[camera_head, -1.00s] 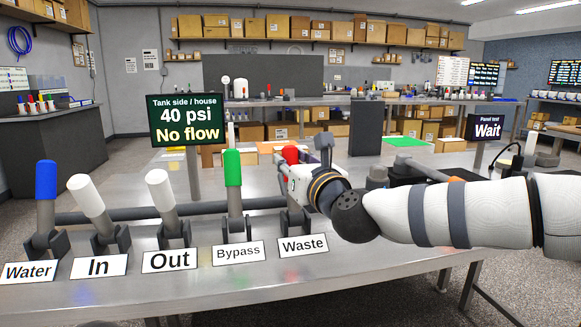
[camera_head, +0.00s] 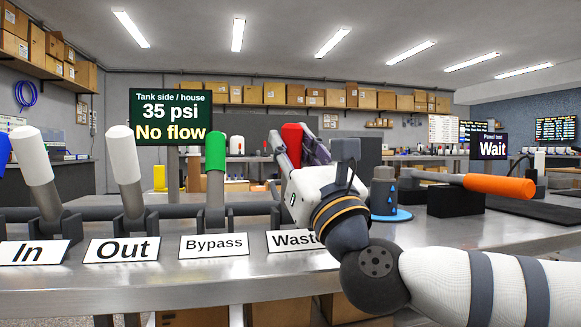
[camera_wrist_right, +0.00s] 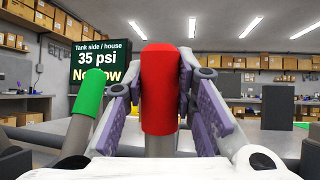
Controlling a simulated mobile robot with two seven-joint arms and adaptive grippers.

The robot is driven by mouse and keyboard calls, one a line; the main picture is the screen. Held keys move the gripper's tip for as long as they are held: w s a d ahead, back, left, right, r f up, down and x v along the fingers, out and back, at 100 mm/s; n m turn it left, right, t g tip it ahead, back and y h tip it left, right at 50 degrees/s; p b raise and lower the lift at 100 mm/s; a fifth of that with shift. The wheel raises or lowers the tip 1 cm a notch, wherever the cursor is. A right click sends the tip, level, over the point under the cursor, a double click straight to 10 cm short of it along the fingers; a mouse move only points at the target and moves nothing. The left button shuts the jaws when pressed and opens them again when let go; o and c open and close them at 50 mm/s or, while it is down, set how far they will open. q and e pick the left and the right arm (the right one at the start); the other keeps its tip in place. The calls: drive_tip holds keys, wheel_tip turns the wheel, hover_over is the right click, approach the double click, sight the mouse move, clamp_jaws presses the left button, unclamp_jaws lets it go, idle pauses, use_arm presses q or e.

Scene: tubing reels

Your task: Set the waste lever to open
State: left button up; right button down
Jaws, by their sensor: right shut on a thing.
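The waste lever has a red handle (camera_head: 292,142) and stands at the right end of the lever row, behind its Waste label (camera_head: 292,240). My right gripper (camera_head: 300,150) is shut on the red handle. In the right wrist view the red handle (camera_wrist_right: 159,90) is upright between the purple-padded fingers of my right gripper (camera_wrist_right: 159,85). The lever's base is mostly hidden by my gripper and wrist. The tank side sign (camera_head: 171,116) reads 35 psi, No flow. The panel test sign (camera_head: 492,146) reads Wait. My left gripper is not in view.
The green bypass lever (camera_head: 216,152) stands close left of my right gripper. The white out lever (camera_head: 124,155) and in lever (camera_head: 33,156) are farther left. An orange-handled tool (camera_head: 498,186) and a dark cylinder on a blue base (camera_head: 383,190) are to the right.

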idle(0.3)
drive_tip(key=c, duration=1.3)
unclamp_jaws()
drive_tip(key=v, duration=0.4)
drive_tip(key=shift+s+d+f, duration=0.1)
drive_tip(key=shift+f, duration=0.15)
drive_tip(key=s+d, duration=0.6)
drive_tip(key=s, duration=0.5)
drive_tip(key=shift+d, duration=0.2)
